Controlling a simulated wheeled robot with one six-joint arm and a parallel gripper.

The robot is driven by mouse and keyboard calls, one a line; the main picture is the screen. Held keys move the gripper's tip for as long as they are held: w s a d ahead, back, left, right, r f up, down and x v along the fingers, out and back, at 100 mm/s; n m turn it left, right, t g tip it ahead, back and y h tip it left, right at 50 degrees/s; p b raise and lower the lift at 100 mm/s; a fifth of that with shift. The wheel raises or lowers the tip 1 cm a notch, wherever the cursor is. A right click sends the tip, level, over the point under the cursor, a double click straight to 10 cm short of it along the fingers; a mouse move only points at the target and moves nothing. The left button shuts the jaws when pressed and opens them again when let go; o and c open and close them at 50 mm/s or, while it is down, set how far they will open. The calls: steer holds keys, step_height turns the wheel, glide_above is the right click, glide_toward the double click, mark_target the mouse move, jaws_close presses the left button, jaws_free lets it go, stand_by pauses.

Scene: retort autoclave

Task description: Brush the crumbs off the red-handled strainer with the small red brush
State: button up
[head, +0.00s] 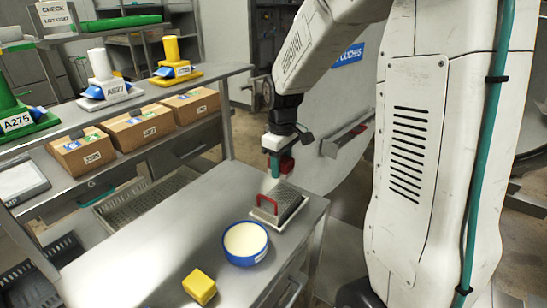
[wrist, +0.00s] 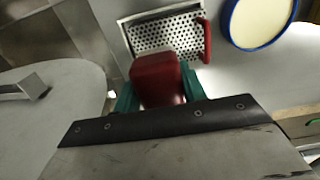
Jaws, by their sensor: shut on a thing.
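My gripper (head: 279,164) has teal fingers and is shut on the small red brush (head: 288,165). In the wrist view the strainer (wrist: 170,38) shows just beyond the brush. I cannot make out crumbs among the holes.
A blue-rimmed bowl (head: 232,258) with cream-coloured contents stands near the strainer. A yellow block (head: 200,286) lies at the table's front. The left part of the steel table (head: 150,240) is clear. A shelf with cardboard boxes (head: 141,127) stands behind at left.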

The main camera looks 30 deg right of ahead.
steer(key=shift+f, duration=0.25)
glide_above(280, 195)
steer(key=shift+d+f, duration=0.15)
steer(key=shift+f, duration=2.55)
steer(key=shift+f, duration=1)
steer(key=shift+s+a+r, duration=0.1)
steer(key=shift+s+a, duration=0.15)
steer(key=shift+a, duration=0.35)
steer(key=shift+s+a, duration=0.25)
steer(key=shift+a, duration=0.4)
steer(key=shift+s+a+r, duration=0.1)
steer(key=shift+s+a, duration=0.15)
steer(key=shift+a, duration=0.35)
